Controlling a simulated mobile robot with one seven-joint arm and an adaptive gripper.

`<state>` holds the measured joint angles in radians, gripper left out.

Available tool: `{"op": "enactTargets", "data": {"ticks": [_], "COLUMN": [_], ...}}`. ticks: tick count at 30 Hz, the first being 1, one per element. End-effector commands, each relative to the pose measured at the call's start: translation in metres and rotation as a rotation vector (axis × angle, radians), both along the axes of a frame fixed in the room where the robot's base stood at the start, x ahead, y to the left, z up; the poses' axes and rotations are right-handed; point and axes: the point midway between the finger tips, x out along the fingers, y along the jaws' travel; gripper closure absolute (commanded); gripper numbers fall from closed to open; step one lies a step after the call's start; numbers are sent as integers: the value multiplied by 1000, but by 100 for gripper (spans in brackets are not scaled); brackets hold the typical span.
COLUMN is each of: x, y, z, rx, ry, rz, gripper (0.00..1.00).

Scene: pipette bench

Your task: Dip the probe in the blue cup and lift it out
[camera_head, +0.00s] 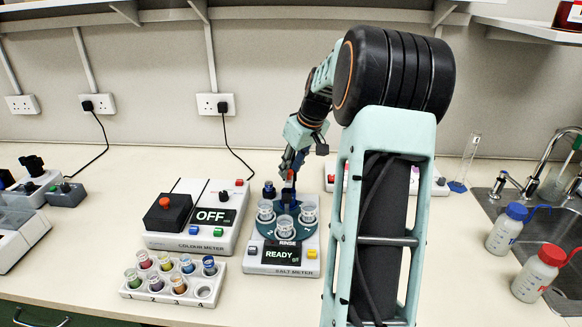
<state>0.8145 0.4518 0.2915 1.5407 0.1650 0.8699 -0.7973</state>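My gripper (290,166) points down above the back of the salt meter (254,268). A dark blue upright part (289,193), perhaps the probe or its holder, stands directly below the fingers. A small red-orange spot shows between them. The fingers are too small to tell open from shut, or whether they touch the probe. Three clear cups stand on the meter's blue round plate, marked RINSE. The display reads READY. A white rack (136,294) to the left holds several coloured cups. A blue cup (186,264) stands in its back row, with a darker blue one (209,266) to its right.
The colour meter (186,241), reading OFF, stands behind the rack. A pink-and-white device (414,181) is partly hidden behind my arm. A sink (548,235) with two wash bottles (506,228) (538,273) is at the right. The bench front right of the salt meter is clear.

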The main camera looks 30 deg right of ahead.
Motion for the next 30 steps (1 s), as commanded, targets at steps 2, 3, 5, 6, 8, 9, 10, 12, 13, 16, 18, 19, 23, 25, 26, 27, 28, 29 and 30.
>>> {"op": "enactTargets", "data": {"ticks": [2,3,5,6,8,9,10,12,13,16,18,19,23,25,26,27,28,29,30], "x": [1,1,0,0,0,0,0,0,0,0,0,0,0,0,1,1,1,1,1], "y": [0,0,0,0,0,0,0,0,0,0,0,0,0,0,0,0,0,1,1], "z": [-1,-1,-1,-1,-1,-1,-1,-1,-1,-1,-1,-1,-1,2,4,9,13,17,24], "rx": [0,0,0,0,0,0,0,0,0,0,0,0,0,0,0,-1,0,0,0], "ry": [0,0,0,0,0,0,0,0,0,0,0,0,0,0,0,-1,-1,-1,-1], "rz": [0,0,0,0,0,0,0,0,0,0,0,0,-1,0,0,0,0,1,1], "gripper": [74,74,74,74,75,79,82,90,93,100,100,100,100,100,100,100,100,100,100]}}
